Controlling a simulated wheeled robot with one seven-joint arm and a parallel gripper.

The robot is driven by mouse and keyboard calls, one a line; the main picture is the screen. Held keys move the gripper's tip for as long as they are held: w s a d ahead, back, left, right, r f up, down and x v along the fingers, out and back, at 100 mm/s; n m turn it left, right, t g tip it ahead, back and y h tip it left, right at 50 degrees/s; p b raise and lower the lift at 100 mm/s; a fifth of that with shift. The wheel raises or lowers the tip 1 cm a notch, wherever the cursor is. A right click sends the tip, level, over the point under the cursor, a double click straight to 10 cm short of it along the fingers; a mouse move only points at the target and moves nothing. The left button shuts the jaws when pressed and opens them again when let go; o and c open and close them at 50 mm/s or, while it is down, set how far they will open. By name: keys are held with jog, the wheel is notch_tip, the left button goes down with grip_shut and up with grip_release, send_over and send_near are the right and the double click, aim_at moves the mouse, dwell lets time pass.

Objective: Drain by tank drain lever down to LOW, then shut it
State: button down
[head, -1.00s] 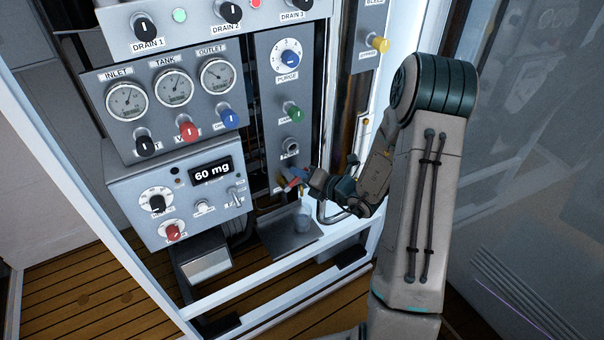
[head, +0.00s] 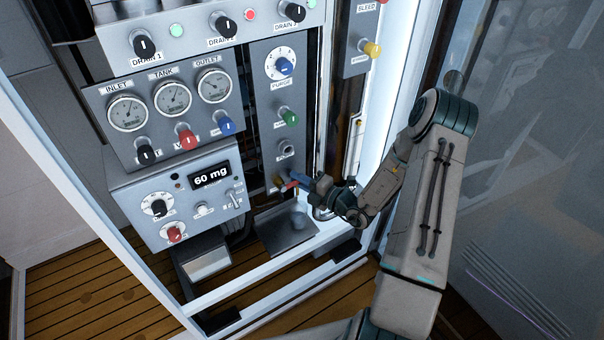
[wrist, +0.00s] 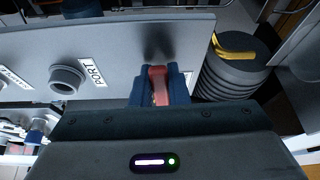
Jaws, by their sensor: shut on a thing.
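My gripper (head: 293,182) is at the bottom of the narrow right-hand panel, below the port. In the wrist view its blue fingers (wrist: 159,87) are shut on a red lever handle (wrist: 159,84), which shows between them. In the head view a little of the red lever (head: 290,186) shows beside the fingers; the rest is hidden. The tank gauge (head: 172,98) is the middle of three round dials; its marks are too small to read. The lever's own label is not visible.
The port (head: 285,148) sits just above my gripper and also shows in the wrist view (wrist: 66,79). A metal tray (head: 283,238) lies below it. A white frame rail (head: 270,285) crosses in front; a glass door is at right.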

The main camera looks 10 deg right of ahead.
jog(key=shift+f+m, duration=0.25)
jog(key=shift+m, duration=0.15)
jog(key=c, duration=1.4)
grip_release()
jog(key=shift+a, duration=0.1)
jog(key=v, duration=1.3)
jog(key=shift+s+d+f+p, duration=0.25)
jog(key=shift+d+f+p, duration=0.05)
jog(key=shift+d+p, duration=0.1)
jog(key=shift+a, duration=0.1)
